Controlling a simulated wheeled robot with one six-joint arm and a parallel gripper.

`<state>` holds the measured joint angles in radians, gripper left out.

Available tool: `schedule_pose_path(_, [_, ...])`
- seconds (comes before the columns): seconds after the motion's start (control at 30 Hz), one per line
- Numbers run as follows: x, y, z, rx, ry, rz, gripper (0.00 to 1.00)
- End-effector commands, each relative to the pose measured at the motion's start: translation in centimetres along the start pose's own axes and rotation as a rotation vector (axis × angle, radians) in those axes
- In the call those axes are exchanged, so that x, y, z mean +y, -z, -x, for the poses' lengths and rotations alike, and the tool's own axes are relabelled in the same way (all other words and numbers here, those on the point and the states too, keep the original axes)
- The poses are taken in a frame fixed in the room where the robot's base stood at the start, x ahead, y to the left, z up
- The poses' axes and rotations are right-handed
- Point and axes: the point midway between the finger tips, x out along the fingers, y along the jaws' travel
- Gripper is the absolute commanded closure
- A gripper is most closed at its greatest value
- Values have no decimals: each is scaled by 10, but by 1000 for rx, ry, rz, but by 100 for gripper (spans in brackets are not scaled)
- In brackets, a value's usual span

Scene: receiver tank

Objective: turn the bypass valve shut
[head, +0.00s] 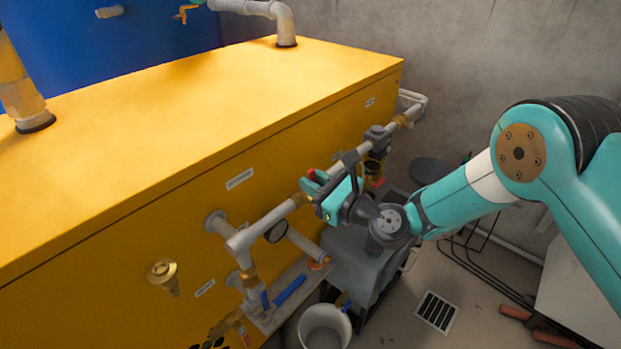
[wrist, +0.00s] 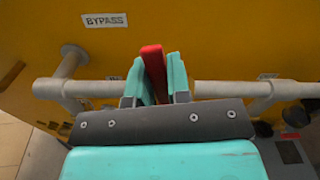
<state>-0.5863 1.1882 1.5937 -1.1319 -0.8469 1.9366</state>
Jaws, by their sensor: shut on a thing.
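The bypass valve's red lever (wrist: 153,62) is between the two teal fingers of my gripper (wrist: 155,78) in the wrist view. My gripper is shut on it. In that view the lever stands up across the grey horizontal pipe (wrist: 225,88); the valve body is hidden behind my gripper. In the head view my gripper (head: 318,184) is at the pipe in front of the yellow tank (head: 230,110), and a bit of red lever (head: 320,174) shows by the fingers. A BYPASS label (wrist: 106,20) is on the yellow panel, up and left of the lever.
Another pipe fitting (head: 376,140) is just right of my gripper along the pipe. Below are a grey pump-like unit (head: 355,262), a blue lever (head: 290,289) and a white bucket (head: 325,328). A brass fitting (head: 163,272) juts from the panel. The floor around the drain (head: 437,311) is clear.

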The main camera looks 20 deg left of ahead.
Motion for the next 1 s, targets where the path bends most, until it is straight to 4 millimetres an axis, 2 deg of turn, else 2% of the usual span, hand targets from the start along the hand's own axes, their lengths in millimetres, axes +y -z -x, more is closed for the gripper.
schedule_pose_path(0.4, [-15,2,1,1,3,-185,100])
schedule_pose_path(0.97, [-16,3,1,1,3,-213,100])
schedule_pose_path(1.0, [-16,3,1,1,3,-212,73])
